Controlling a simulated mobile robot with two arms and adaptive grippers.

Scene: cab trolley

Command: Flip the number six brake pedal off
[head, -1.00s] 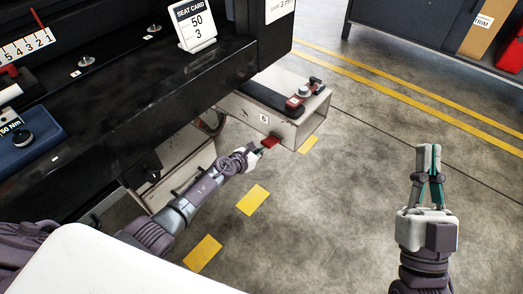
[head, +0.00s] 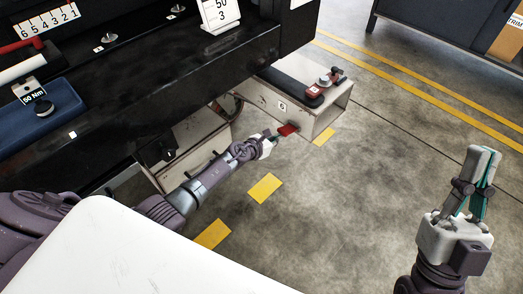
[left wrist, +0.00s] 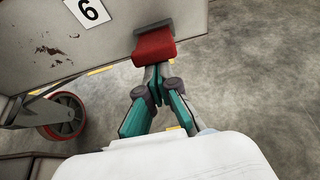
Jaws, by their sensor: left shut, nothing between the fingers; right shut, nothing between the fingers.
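The red brake pedal (head: 288,130) sticks out from the light metal trolley side below the label with a 6 (head: 282,106). In the left wrist view the red pedal (left wrist: 154,47) is at the top centre, beside the 6 label (left wrist: 88,10). My left gripper (head: 275,140) is shut, with its fingertips right at the pedal's lower edge. In the left wrist view the fingertips (left wrist: 156,70) meet or nearly meet the pedal's underside; whether they touch is unclear. My right gripper (head: 484,152) is shut and empty, over open floor at the right.
The trolley (head: 325,120) carries a dark pad and a red-and-grey device (head: 325,83). A caster wheel (left wrist: 62,118) is below the trolley. A black bench (head: 150,80) with tools stands above left. Floor with yellow marks (head: 264,188) is clear at right.

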